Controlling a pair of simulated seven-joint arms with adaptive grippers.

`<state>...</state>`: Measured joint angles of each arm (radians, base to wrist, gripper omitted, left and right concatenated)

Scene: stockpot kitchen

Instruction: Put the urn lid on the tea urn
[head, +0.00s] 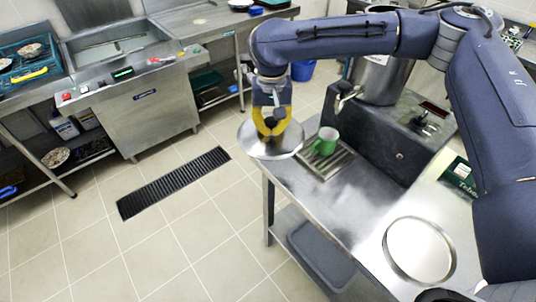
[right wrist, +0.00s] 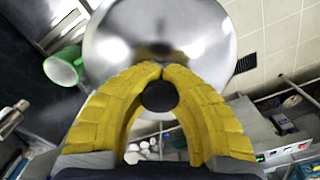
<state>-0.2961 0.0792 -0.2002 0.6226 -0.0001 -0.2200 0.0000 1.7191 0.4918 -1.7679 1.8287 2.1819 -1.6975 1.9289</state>
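The urn lid (head: 252,143) is a shiny round metal disc with a dark round knob (right wrist: 160,96). My right gripper (head: 271,130) has its yellow fingers closed around the knob, with the tips meeting just past it in the right wrist view (right wrist: 158,68). The lid (right wrist: 115,35) hangs below the gripper at the counter's left edge, partly over the floor. The tea urn (head: 381,80) is a steel cylinder at the back right, partly hidden behind my right arm, so its top cannot be seen clearly. My left gripper is not in view.
A green mug (head: 326,141) stands on a drip tray (head: 338,163) right of the lid. A grey block with a tap (head: 402,140) stands behind it. A round pale dish (head: 419,249) and a green box (head: 461,176) are at the right. Open floor lies left.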

